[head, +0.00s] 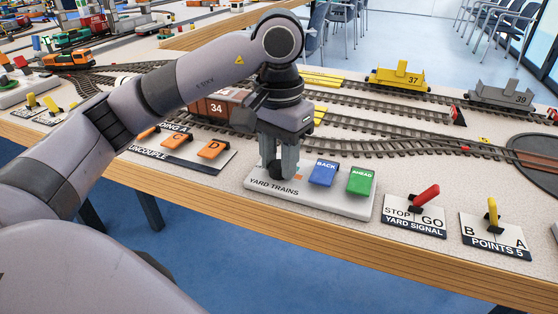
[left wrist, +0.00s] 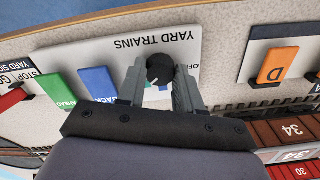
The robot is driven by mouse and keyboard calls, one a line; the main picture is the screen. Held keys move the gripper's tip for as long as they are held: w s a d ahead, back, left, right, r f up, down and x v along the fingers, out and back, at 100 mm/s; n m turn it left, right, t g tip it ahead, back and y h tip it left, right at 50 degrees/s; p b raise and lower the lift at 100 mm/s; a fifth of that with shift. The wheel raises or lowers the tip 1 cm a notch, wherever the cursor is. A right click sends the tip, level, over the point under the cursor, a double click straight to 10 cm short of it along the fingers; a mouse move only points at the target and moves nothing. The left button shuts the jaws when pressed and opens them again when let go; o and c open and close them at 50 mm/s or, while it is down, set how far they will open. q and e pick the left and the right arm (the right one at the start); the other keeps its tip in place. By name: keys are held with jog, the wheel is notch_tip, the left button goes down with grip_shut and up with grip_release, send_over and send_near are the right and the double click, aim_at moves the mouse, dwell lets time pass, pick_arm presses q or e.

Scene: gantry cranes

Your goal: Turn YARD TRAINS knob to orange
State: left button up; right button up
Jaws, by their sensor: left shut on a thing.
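The YARD TRAINS panel (head: 330,206) is a white control box near the table's front edge, with a blue BACK button (head: 323,173) and a green AHEAD button (head: 359,182). Its black round knob (left wrist: 159,69) has a white pointer line and sits between the fingers of my left gripper (left wrist: 160,80) in the left wrist view. My left gripper (head: 281,172) comes down on the panel from above and is shut on the knob. In the head view the fingers largely hide the knob; a small orange mark (head: 299,177) shows beside them. My right gripper is not in view.
Orange UNCOUPLE switches (head: 211,149) stand left of the panel. A red YARD SIGNAL lever (head: 427,194) and a yellow POINTS 5 lever (head: 493,214) stand to the right. Tracks with wagon 34 (head: 218,108) and yellow wagon 37 (head: 398,79) lie behind.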

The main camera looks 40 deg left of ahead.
pick_arm(q)
jog(key=shift+m, duration=1.1)
jog(key=shift+m+b, duration=0.3)
